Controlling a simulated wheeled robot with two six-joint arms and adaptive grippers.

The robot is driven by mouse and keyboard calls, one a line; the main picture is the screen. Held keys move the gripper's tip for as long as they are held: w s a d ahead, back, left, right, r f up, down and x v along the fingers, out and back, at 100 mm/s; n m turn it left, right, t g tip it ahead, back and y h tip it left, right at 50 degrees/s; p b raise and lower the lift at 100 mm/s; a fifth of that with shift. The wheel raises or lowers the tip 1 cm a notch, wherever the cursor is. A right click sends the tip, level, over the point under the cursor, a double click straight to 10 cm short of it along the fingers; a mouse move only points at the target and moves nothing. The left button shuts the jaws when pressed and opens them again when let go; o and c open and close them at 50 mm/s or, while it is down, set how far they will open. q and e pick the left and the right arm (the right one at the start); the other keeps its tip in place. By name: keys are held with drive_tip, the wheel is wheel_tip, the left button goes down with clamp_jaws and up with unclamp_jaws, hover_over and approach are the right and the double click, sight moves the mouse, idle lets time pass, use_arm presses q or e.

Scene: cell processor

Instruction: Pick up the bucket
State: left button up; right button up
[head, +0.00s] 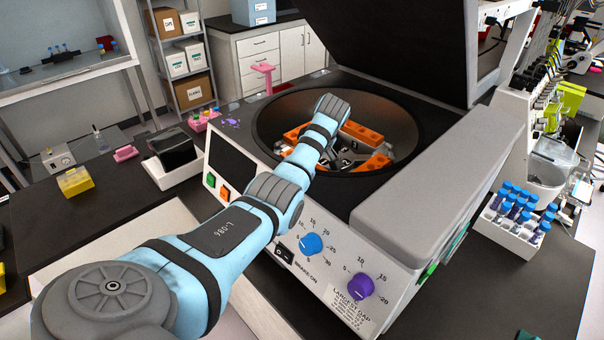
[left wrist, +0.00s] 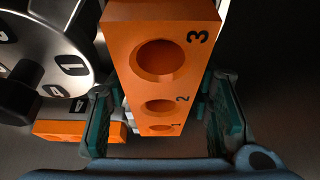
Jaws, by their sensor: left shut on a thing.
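The bucket (left wrist: 162,22) is an orange block with round holes marked 1, 2 and 3, seen close up in the left wrist view. My left gripper (left wrist: 160,118) has its teal pads on both sides of the bucket and is shut on it. In the head view my left arm reaches into the round bowl of the open centrifuge (head: 411,112), and its wrist hides much of the gripper. Orange buckets show in the bowl at the left (head: 295,131), the back right (head: 361,132) and the front right (head: 376,163). I cannot tell which is the held one.
The numbered rotor (left wrist: 62,45) and another orange block (left wrist: 75,132) are close beside the held bucket. The raised dark lid (head: 400,40) stands behind the bowl. A rack of blue-capped tubes (head: 510,232) stands to the right on the dark bench.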

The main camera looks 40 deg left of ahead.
use_arm(q)
wheel_tip(320, 180, up, 19)
drive_tip(key=o, duration=0.7)
clamp_jaws()
